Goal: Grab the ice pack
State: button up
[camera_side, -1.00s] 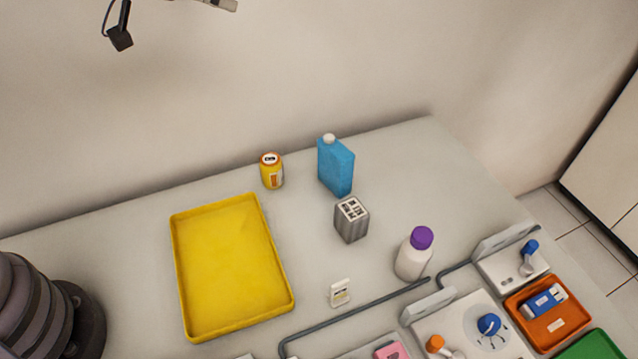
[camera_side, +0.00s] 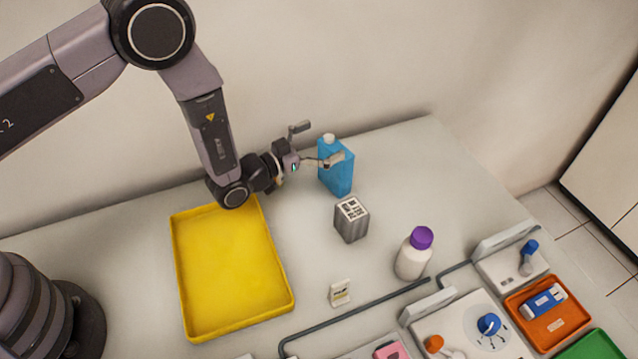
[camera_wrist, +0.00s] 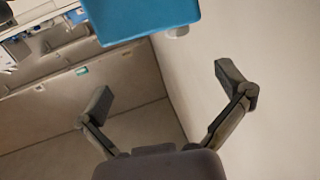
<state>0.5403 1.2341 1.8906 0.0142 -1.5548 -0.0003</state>
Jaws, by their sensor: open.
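The ice pack looks like the blue flat container with a white cap (camera_side: 336,176), standing upright at the back of the table. My gripper (camera_side: 318,145) is open and empty, at the upper left of the pack, level with its upper part in the side view. One finger overlaps the pack's top there; I cannot tell whether it touches. In the wrist view, the blue pack (camera_wrist: 150,16) is at the top edge, cap downward in the picture, beyond the spread fingertips (camera_wrist: 168,88). Nothing is between the fingers.
A grey striped box (camera_side: 351,222) stands just in front of the pack. A white bottle with a purple cap (camera_side: 414,254) is farther right. A yellow tray (camera_side: 283,292) lies left, under my arm. The wall is close behind. Trays and a grey tube (camera_side: 350,315) fill the front right.

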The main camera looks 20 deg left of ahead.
aim_at(328, 152)
notch_tip(328, 152, down, 4)
jog(key=shift+w+d+f, duration=0.1)
jog(key=shift+w+f, duration=0.05)
jog(key=shift+f, duration=0.05)
jog(key=shift+w+d+r, duration=0.1)
jog(key=shift+w+d, duration=0.25)
jog(key=shift+w, duration=0.3)
jog(key=shift+w+d, duration=0.35)
jog(key=shift+w, duration=0.15)
jog(key=shift+r, duration=0.1)
jog(key=c, duration=0.9)
